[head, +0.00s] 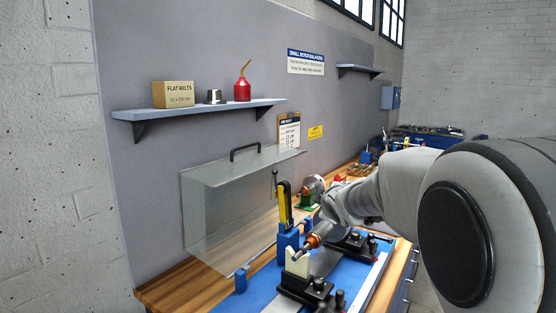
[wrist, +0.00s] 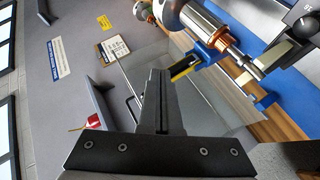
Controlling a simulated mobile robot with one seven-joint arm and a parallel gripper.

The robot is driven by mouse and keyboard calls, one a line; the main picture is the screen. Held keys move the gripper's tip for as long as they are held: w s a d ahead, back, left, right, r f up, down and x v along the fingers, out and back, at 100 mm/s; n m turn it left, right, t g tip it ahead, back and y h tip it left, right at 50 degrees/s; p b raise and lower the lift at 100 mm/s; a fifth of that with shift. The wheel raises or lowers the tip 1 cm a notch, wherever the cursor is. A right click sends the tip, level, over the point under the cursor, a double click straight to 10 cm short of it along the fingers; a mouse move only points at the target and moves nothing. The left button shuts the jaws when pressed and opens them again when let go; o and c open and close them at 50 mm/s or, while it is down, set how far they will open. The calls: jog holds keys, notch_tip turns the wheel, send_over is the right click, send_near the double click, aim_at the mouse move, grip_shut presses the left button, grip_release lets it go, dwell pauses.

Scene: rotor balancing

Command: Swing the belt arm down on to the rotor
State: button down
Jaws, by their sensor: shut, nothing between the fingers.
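The belt arm (head: 284,204) is yellow and black and stands upright from a blue post, swung up beside the rotor. In the wrist view the yellow belt arm (wrist: 185,67) shows partly behind my finger. The rotor (head: 312,239) has a copper commutator and lies across the balancing stand; it also shows in the wrist view (wrist: 208,28), top centre. My gripper (wrist: 158,78) is shut and empty, its fingers in front of the belt arm in the picture. I see no contact, but cannot judge the gap. In the head view my arm hides part of the rotor.
A clear guard (head: 215,225) with a black handle stands behind the stand. Black clamp blocks (head: 305,290) sit on the blue base at the front. A shelf (head: 200,108) holds a belt box and a red oil can. More tools lie along the bench at the back.

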jog(key=w+a+r+n+t+y+p, duration=0.1)
jog(key=w+a+r+n+y+p, duration=0.2)
jog(key=w+a+n, duration=0.35)
jog(key=n+y+p, duration=0.2)
jog(key=n+p, duration=0.2)
jog(key=p, duration=0.3)
send_over(280, 196)
jog(key=w+a, duration=0.2)
jog(key=a, duration=0.5)
notch_tip(280, 196, down, 3)
jog(key=d, duration=0.1)
jog(key=s+d, duration=0.1)
jog(key=d+r+p, duration=0.1)
jog(key=d, duration=0.1)
jog(key=shift+s+r, duration=0.1)
jog(key=shift+s, duration=0.05)
jog(key=shift+s+b, duration=0.1)
jog(key=shift+b, duration=0.25)
